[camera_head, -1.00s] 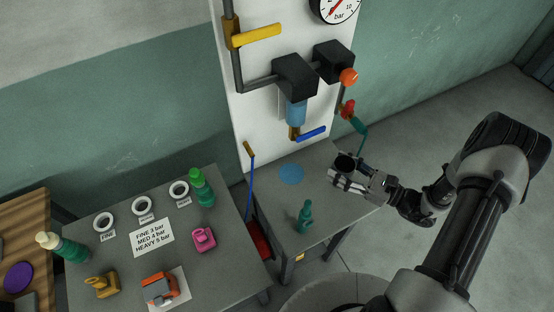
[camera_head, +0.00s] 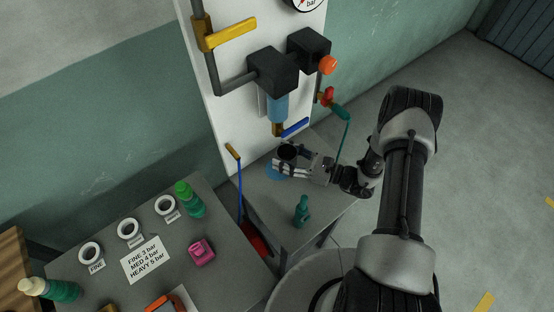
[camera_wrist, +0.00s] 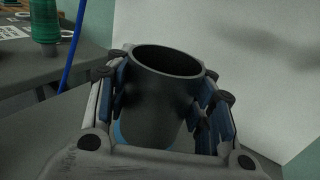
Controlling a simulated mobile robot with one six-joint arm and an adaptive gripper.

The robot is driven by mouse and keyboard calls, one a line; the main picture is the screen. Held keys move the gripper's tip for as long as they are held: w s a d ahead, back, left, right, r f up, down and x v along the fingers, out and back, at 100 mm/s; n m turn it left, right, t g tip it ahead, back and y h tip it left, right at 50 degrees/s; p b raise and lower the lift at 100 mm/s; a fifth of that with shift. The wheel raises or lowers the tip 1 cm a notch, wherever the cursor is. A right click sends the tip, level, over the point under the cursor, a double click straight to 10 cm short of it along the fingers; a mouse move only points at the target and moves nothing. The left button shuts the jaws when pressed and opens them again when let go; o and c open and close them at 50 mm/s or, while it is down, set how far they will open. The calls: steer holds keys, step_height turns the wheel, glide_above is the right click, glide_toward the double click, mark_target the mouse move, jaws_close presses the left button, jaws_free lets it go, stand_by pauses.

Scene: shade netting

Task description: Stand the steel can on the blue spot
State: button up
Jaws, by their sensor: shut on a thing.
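The steel can (camera_wrist: 158,100) is dark, open-topped and upright between the fingers of my gripper (camera_wrist: 163,105) in the wrist view. My gripper is shut on it. In the head view the can (camera_head: 287,153) is held by my gripper (camera_head: 290,164) over the small grey table. The blue spot (camera_head: 272,174) shows partly from under the can and fingers. A bit of blue also shows below the can in the wrist view (camera_wrist: 118,132). I cannot tell whether the can's base touches the table.
A teal bottle (camera_head: 302,212) stands nearer on the small table (camera_head: 262,206). The white panel (camera_head: 222,100) with pipes and valves rises behind. A blue hose (camera_head: 240,190) hangs at the table's left. The left table holds rings, a pink object (camera_head: 201,252) and a green-capped bottle (camera_head: 189,199).

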mark_target(286, 159)
steer(key=shift+x, duration=1.2)
steer(key=shift+w+a+f, duration=0.15)
steer(key=shift+a+f, duration=0.05)
steer(key=shift+f+b, duration=0.6)
steer(key=shift+f, duration=0.95)
steer(key=shift+f, duration=0.2)
steer(key=o, duration=1.2)
steer(key=shift+r, duration=0.1)
